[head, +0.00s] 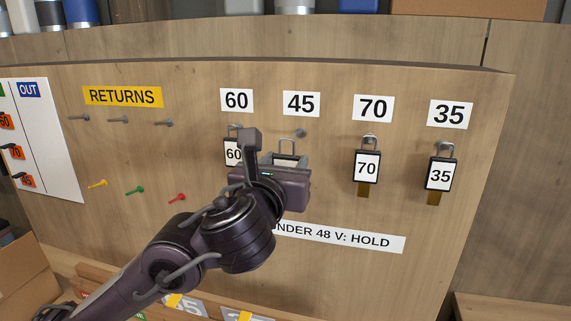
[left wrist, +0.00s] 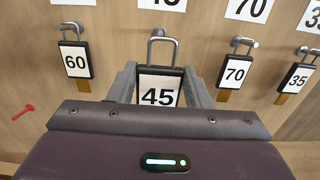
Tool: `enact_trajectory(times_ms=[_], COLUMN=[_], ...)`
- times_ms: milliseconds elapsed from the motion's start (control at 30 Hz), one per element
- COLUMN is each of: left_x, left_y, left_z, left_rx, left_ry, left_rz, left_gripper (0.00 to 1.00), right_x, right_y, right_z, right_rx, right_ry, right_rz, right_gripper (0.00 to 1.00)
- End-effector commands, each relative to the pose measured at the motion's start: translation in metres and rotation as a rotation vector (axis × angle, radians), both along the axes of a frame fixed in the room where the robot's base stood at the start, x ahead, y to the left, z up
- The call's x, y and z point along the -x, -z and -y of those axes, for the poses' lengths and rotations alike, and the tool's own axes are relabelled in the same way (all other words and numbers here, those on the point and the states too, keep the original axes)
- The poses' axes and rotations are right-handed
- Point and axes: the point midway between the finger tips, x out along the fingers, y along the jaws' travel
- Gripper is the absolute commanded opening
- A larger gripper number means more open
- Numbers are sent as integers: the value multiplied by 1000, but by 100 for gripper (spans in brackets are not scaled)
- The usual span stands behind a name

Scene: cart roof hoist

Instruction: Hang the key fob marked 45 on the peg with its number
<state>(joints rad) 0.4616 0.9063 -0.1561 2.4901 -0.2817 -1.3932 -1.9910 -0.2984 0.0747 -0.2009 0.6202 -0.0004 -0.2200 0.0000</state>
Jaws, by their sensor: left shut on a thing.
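The 45 fob (left wrist: 160,92) is a dark-framed white tag with a grey metal loop, upright in the left wrist view. My left gripper (left wrist: 160,86) is shut on it, one finger at each side. In the head view my left gripper (head: 277,162) is in front of the board, below the 45 label (head: 301,103), and hides most of the fob. The 45 peg (head: 300,133) shows just above the fob's loop (head: 292,143). I cannot tell whether the loop touches the peg. My right gripper is not in view.
The 60 fob (head: 232,153) hangs close left of my gripper. The 70 fob (head: 367,167) and 35 fob (head: 440,174) hang to the right. Empty grey pegs (head: 118,120) are under the RETURNS sign (head: 122,96). Yellow, green and red pegs (head: 135,190) stick out lower left.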

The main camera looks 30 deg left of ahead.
Motion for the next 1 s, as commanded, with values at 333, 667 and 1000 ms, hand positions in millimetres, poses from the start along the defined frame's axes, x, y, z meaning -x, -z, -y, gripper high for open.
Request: enact_trajectory(times_ms=[333,667,1000], left_x=[-20,-39,-59], left_y=[3,5,6], left_z=[-7,-12,-17], left_rx=[4,2,3], left_ry=[-3,-3,-3], left_rz=[2,0,2], left_gripper=[17,17,17], right_x=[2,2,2], right_y=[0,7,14], right_z=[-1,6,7], right_rx=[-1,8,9], right_ry=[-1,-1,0], right_rz=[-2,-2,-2], right_gripper=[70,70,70])
